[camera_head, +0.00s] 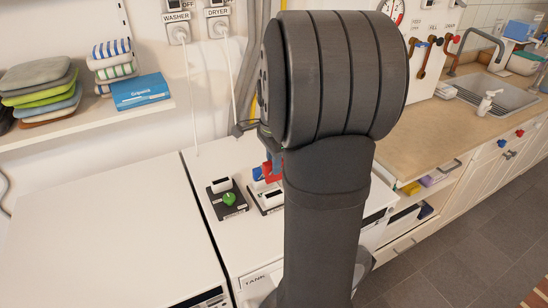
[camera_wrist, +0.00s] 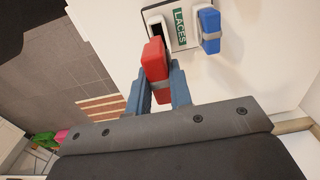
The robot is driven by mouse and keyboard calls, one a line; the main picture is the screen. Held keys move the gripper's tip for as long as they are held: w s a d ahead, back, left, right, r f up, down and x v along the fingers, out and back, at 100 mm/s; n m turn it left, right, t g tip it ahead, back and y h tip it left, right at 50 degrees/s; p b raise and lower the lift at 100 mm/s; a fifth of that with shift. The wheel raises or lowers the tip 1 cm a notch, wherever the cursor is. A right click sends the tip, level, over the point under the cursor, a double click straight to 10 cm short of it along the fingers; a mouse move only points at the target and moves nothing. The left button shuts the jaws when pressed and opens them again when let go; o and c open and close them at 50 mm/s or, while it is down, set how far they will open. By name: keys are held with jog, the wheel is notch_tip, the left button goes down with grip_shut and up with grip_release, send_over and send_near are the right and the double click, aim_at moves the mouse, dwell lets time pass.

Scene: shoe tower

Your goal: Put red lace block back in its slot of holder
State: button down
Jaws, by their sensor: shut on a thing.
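My gripper (camera_wrist: 160,78) is shut on the red lace block (camera_wrist: 154,60), which sits between its two blue-grey fingers in the wrist view. The holder (camera_wrist: 192,38) has a green LACES label. Its left slot (camera_wrist: 156,24) has a white collar and a dark, empty opening, just beyond the far end of the red block. The blue block (camera_wrist: 209,28) stands in the right slot. In the head view, the red block (camera_head: 272,172) shows beside my arm, above the partly hidden holder (camera_head: 266,206). I cannot tell the gap between block and slot.
A black base with a white block and a green knob (camera_head: 229,198) stands left of the holder on the white machine top (camera_head: 235,165). A shelf (camera_head: 95,115) with folded cloths is behind at left. The machine top in front of the bases looks clear.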

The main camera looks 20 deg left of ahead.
jog(key=shift+f, duration=2.05)
jog(key=shift+f, duration=2.25)
jog(key=c, duration=1.2)
grip_release()
jog(key=shift+r, duration=0.1)
notch_tip(320, 180, up, 17)
jog(key=shift+r, duration=0.1)
